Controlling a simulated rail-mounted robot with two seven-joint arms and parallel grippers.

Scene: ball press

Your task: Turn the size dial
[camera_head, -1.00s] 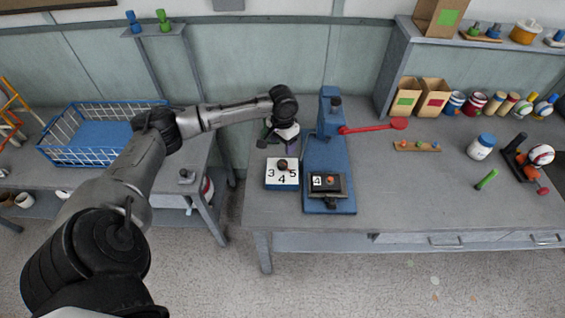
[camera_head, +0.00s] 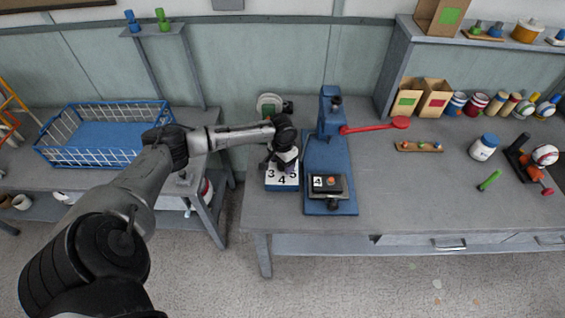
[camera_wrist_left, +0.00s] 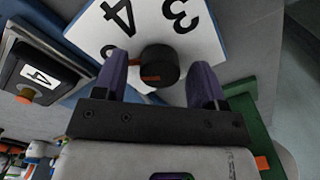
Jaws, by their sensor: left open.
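The size dial is a white numbered block (camera_head: 283,182) with 3, 4 and 5 on it, on the bench left of the blue press (camera_head: 330,160). In the left wrist view its white face (camera_wrist_left: 112,28) carries a dark round knob (camera_wrist_left: 158,66) with an orange mark. My left gripper (camera_head: 279,165) is over the dial and hides the knob in the head view. In the left wrist view its two purple fingers (camera_wrist_left: 160,82) stand open, one on each side of the knob. I cannot tell whether they touch it. My right gripper is not in view.
The press has a red lever (camera_head: 375,126) reaching right and a dark plate with a card marked 4 (camera_head: 318,182) at its front.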

